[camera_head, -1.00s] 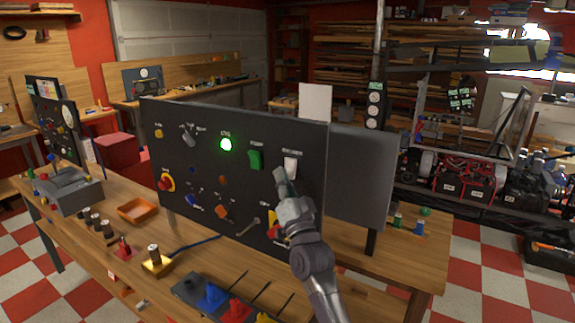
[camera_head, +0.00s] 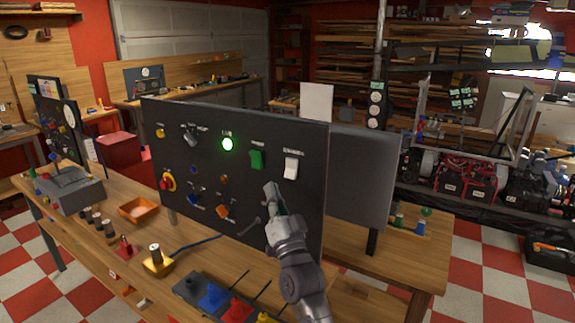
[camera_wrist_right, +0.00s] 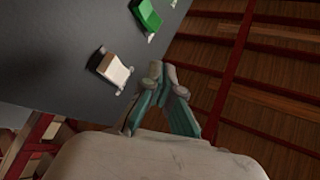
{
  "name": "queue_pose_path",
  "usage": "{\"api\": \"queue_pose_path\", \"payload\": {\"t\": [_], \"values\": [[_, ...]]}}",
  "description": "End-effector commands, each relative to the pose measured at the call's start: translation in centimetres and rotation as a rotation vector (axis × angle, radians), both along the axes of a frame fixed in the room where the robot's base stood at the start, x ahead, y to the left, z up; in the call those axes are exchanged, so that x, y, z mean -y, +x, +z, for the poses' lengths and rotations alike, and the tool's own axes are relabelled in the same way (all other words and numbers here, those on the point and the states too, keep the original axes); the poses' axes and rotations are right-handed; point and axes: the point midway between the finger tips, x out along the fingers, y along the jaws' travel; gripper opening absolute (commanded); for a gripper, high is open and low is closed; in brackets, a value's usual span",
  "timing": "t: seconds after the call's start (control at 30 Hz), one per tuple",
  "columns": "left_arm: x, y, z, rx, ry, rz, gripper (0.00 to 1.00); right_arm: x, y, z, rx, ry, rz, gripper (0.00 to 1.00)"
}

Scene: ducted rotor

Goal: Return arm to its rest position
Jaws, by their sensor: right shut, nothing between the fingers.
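My right gripper (camera_head: 270,190) is in front of the lower right part of the dark control panel (camera_head: 262,112). Its fingertips are together and empty. In the wrist view the closed fingers (camera_wrist_right: 160,72) point up past the panel's edge, near the white rocker switch (camera_wrist_right: 114,70). In the head view the white switch (camera_head: 291,167) is above and right of the fingertips, apart from them. The green switch (camera_head: 257,159) is left of the white one, and a round green lamp (camera_head: 227,144) is lit. My right arm hides part of the panel's lower right. My left gripper is not in view.
The panel stands on a wooden workbench (camera_head: 130,240). An orange tray (camera_head: 138,210), a grey box (camera_head: 70,188) and a yellow base with a blue cable (camera_head: 157,262) lie left of my arm. Coloured blocks (camera_head: 212,295) sit at the front. A grey board (camera_head: 362,175) adjoins on the right.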

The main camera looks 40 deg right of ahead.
Motion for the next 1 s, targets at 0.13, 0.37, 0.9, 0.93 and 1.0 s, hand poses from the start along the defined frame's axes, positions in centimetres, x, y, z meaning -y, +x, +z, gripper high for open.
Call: {"api": "queue_pose_path", "payload": {"t": [0.13,0.37,0.9,0.93,1.0], "values": [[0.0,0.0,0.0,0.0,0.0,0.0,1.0,0.0,0.0,0.0,0.0,0.0,0.0,0.0],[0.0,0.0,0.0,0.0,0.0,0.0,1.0,-0.8,0.0,-1.3,-0.057,-0.021,0.017,0.0],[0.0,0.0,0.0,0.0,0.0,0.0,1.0,-13.8,-17.0,-26.5,-1.245,-0.476,0.357,0.0],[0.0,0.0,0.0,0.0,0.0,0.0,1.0,-14.0,-18.1,-27.1,-1.288,-0.493,0.37,0.0],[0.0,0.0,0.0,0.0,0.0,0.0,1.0,-14.5,-20.8,-28.4,-1.38,-0.524,0.401,0.0]]}}
